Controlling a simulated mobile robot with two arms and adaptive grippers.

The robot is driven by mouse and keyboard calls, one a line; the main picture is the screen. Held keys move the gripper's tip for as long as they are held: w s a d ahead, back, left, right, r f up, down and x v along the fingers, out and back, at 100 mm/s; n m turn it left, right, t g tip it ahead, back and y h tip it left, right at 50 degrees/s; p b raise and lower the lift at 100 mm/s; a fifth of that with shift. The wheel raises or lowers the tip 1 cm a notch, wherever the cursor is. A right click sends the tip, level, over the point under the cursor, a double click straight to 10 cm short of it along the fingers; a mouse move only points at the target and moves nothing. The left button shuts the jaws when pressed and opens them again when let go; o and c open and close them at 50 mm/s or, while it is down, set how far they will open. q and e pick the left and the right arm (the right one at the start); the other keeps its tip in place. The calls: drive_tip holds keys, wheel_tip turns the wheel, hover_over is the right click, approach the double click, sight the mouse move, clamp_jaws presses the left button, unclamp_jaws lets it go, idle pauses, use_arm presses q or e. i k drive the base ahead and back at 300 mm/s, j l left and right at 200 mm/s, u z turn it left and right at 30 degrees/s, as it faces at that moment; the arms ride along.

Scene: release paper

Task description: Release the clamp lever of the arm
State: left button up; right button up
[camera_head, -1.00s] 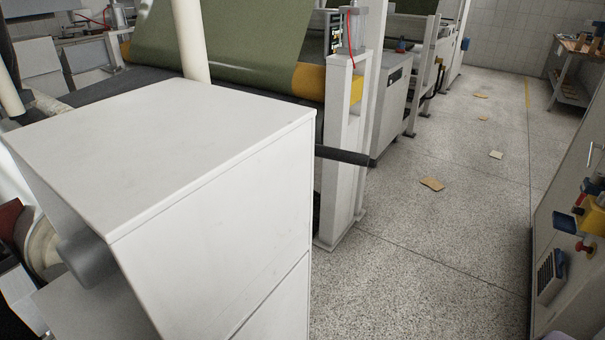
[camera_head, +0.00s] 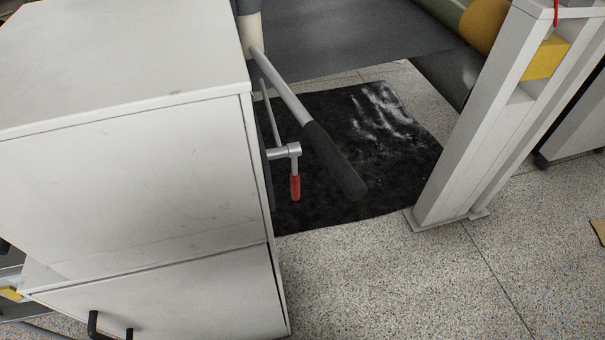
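A grey metal bar with a thick black grip (camera_head: 333,160) sticks out from behind the white cabinet, pointing down and to the right. Below it a thin grey rod carries a small cross piece (camera_head: 284,151) with a red handle (camera_head: 295,187) hanging down. Which of these is the clamp lever I cannot tell for sure. The far ends of the bar and rod are hidden by the cabinet or a cream-coloured sleeve (camera_head: 251,33). Neither of my grippers shows in the head view.
The white cabinet (camera_head: 120,190) fills the left side. A dark mat with white smears (camera_head: 385,120) lies on the floor behind the bar. A white machine post (camera_head: 465,150) stands at right, near a yellow roller (camera_head: 485,25). Speckled floor (camera_head: 390,290) in front is clear.

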sight(294, 149)
drive_tip(key=l, duration=1.65)
